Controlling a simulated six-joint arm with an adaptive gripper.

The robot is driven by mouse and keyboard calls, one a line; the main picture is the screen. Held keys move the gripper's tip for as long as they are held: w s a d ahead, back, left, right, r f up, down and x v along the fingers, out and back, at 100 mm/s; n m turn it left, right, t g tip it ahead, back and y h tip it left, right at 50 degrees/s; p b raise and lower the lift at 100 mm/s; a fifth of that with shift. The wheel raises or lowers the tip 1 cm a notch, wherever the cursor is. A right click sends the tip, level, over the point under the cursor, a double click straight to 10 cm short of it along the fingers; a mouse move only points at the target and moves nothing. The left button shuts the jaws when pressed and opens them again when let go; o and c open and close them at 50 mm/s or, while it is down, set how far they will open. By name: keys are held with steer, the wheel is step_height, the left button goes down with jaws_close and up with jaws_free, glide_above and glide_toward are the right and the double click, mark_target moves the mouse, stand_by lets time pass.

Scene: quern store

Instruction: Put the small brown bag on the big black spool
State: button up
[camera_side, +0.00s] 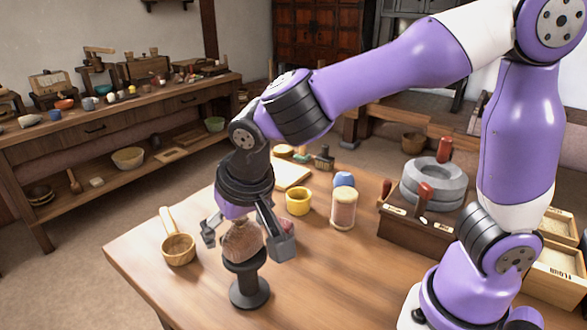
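The small brown bag (242,243) is at the top of the big black spool (249,292), which stands upright near the front edge of the wooden table. The bag appears to rest on the spool's upper disc. My gripper (245,241) is above and around the bag, pointing down. Its fingers are spread, one on each side, with gaps visible between them and the bag. The bag's top is partly hidden by my gripper.
A wooden ladle (178,248) lies left of the spool. A yellow cup (299,201), a cork-coloured jar (343,209) and a blue object (344,180) stand behind to the right. A stone quern (436,183) sits on a dark box.

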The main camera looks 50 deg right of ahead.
steer(key=shift+r, duration=0.1)
stand_by(0.3)
steer(key=v, duration=1.1)
steer(key=s+d+f+n, duration=0.1)
steer(key=s+d+f, duration=0.1)
steer(key=d, duration=0.4)
steer(key=s+d+f+n+t+y, duration=0.1)
steer(key=s+d+f+n, duration=0.1)
steer(key=d, duration=0.4)
steer(key=shift+s+d+f, duration=0.4)
steer(key=shift+s+f, duration=0.25)
steer(key=shift+s, duration=0.55)
